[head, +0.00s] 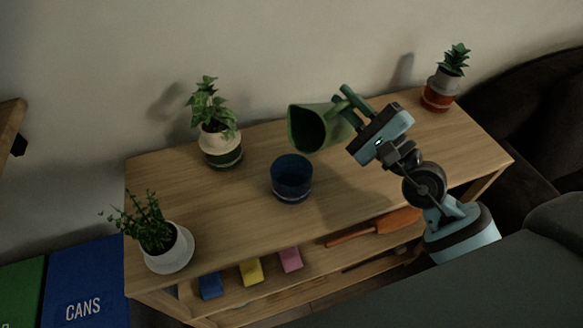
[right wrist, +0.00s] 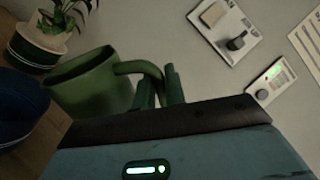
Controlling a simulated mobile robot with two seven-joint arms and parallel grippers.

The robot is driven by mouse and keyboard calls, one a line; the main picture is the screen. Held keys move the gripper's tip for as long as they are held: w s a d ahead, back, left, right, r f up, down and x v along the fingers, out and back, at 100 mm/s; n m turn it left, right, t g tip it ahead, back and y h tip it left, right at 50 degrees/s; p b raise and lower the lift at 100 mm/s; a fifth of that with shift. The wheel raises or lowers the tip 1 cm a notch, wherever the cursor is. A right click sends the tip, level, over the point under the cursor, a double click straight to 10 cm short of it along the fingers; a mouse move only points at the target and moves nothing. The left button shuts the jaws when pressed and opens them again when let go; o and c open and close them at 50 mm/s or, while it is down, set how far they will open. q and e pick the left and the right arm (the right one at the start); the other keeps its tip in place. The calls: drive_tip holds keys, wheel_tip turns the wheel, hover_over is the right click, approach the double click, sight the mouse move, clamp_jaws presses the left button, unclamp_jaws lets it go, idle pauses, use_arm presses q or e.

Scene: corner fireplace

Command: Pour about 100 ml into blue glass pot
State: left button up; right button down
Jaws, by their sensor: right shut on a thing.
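The blue glass pot (head: 291,178) stands upright on the wooden table, with a dark, empty-looking inside. It also shows at the left edge of the right wrist view (right wrist: 18,108). My right gripper (head: 347,101) is shut on the handle of a green jug (head: 318,128). The jug is tilted, its mouth facing left and down, above and just right of the pot, apart from it. The jug also shows in the right wrist view (right wrist: 92,88), its handle between my fingers (right wrist: 160,88). I see no stream of liquid, and the jug's inside is dark. My left gripper is not in view.
A potted plant (head: 221,143) stands behind the pot, another (head: 170,248) at the front left, and a succulent (head: 440,88) at the back right. The table's (head: 238,220) front middle is clear. Colored blocks and an orange tool (head: 372,227) lie on the lower shelf.

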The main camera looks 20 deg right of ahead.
drive_tip(key=shift+s+a, duration=0.1)
drive_tip(key=shift+a, duration=0.05)
drive_tip(key=shift+n, duration=0.4)
drive_tip(key=shift+s+a+n+b, duration=0.2)
drive_tip(key=shift+a+n+b, duration=0.1)
drive_tip(key=shift+n+b, duration=0.3)
idle(0.7)
drive_tip(key=shift+s+a+y+b, duration=0.15)
drive_tip(key=shift+a+y+b, duration=0.15)
drive_tip(key=shift+y, duration=0.1)
idle(0.4)
